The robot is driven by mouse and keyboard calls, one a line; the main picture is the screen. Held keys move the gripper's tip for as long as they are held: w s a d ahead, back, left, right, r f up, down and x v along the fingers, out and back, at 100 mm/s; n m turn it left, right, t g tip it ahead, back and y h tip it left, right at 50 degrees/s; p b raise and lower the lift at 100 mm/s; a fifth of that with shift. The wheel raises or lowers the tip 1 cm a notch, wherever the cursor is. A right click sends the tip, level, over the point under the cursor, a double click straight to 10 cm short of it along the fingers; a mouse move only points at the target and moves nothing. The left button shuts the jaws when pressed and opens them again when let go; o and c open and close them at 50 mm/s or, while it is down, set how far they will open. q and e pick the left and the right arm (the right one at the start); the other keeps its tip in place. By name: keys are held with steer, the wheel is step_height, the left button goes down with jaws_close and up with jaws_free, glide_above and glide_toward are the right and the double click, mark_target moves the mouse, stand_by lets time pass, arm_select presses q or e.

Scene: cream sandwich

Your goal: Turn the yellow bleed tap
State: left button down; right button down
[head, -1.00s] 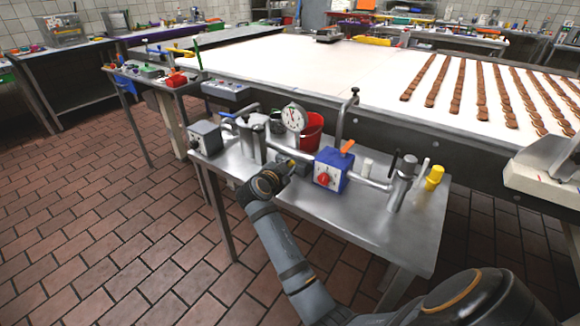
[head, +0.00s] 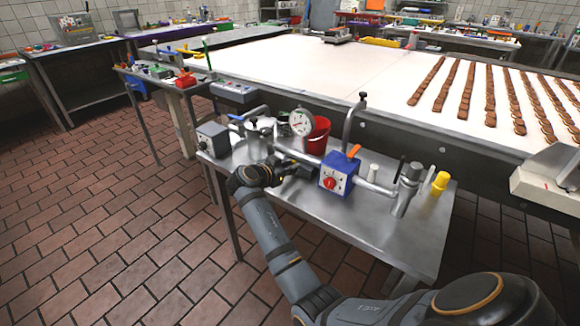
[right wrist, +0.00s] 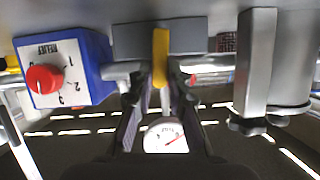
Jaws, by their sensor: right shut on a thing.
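The yellow bleed tap (right wrist: 161,57) shows as an upright yellow lever in the right wrist view, between my finger ends. My right gripper (right wrist: 160,88) is shut on it. In the head view my right gripper (head: 290,166) is at the pipework, left of the blue relief box (head: 338,174), and hides most or all of the tap. The relief box, with its red knob (right wrist: 44,79), is at the left in the wrist view, where its lettering is upside down. My left gripper is not in view.
The pipework stands on a steel table (head: 400,235). A yellow cylinder (head: 440,183) stands at the right end. A white conveyor (head: 330,70) runs behind.

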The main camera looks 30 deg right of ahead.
steer(key=c, duration=1.3)
jaws_free()
steer(key=shift+r, duration=0.1)
step_height(320, 180, up, 10)
steer(key=shift+f, duration=0.1)
